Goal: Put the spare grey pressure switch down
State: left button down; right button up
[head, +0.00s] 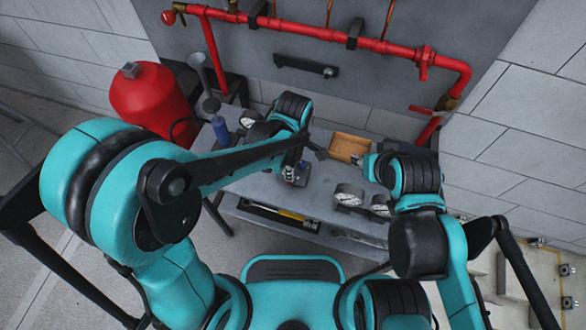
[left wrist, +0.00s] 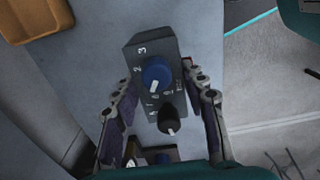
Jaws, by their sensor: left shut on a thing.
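The grey pressure switch (left wrist: 152,85) is a grey box with a blue knob, a black knob and printed numbers on its face. In the left wrist view it sits between the two fingers of my left gripper (left wrist: 165,115), which is shut on it. In the head view, my left gripper (head: 295,160) is over the middle of the grey table (head: 250,180). There the switch (head: 298,175) is small and partly hidden by the gripper. I cannot tell whether it touches the table. My right gripper (head: 366,163) is beside the wooden tray; its fingers are mostly hidden.
The wooden tray (head: 349,147) lies at the back of the table and shows in the left wrist view (left wrist: 45,20). Round gauges (head: 348,195) stand at the front right. A blue bottle (head: 220,130) stands at the left. Red pipes (head: 320,38) run along the wall.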

pick_arm(q)
jog(key=shift+f, duration=0.45)
jog(key=shift+f, duration=0.2)
jog(key=c, duration=0.9)
grip_release()
jog(key=shift+o, duration=0.2)
jog(key=shift+r, duration=0.1)
